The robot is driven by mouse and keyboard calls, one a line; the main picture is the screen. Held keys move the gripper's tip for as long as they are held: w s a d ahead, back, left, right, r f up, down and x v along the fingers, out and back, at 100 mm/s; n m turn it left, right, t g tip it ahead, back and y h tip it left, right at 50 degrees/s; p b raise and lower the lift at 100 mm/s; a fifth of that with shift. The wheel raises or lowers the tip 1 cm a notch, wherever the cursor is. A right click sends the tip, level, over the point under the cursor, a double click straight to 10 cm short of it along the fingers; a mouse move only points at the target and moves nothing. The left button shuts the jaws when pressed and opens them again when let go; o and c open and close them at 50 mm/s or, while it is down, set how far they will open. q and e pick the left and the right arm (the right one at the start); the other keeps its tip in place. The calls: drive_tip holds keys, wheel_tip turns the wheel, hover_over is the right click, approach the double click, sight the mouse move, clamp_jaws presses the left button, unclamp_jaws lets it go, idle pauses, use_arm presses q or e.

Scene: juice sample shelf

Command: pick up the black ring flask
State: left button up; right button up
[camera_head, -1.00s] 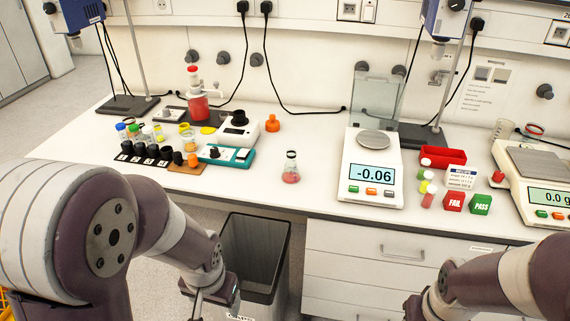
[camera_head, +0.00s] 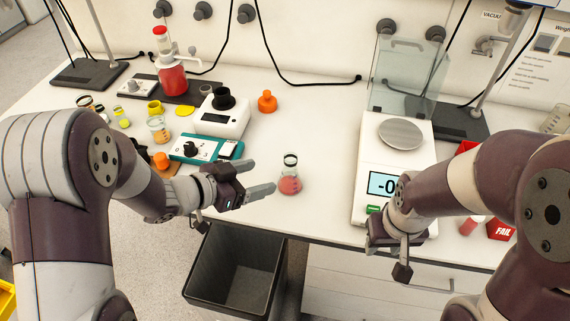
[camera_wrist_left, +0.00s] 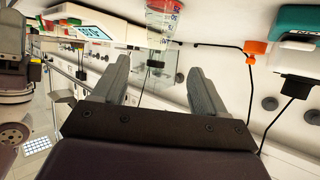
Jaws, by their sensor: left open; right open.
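The black ring flask (camera_head: 289,185) stands upright on the white bench, a small clear conical flask with pinkish-red liquid and a dark ring at its neck. It also shows upside down at the top of the left wrist view (camera_wrist_left: 163,22), between and beyond the fingertips. My left gripper (camera_head: 260,177) is open and empty, just left of the flask, its fingers pointing toward it. Both fingers show spread apart in the left wrist view (camera_wrist_left: 158,66). My right gripper (camera_head: 391,256) is open at the bench's front edge, in front of the balance; its fingers are partly hidden.
The balance (camera_head: 376,160) with its glass shield stands right of the flask. The teal device (camera_head: 206,149), white device (camera_head: 224,118), orange stopper (camera_head: 267,101) and several jars stand to the left and behind. A grey bin (camera_head: 240,270) stands below the edge.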

sight(296, 168)
use_arm(q)
drive_tip(key=x, duration=1.2)
drive_tip(key=shift+w+d, duration=0.15)
drive_tip(key=shift+d, duration=0.15)
drive_tip(key=c, duration=1.1)
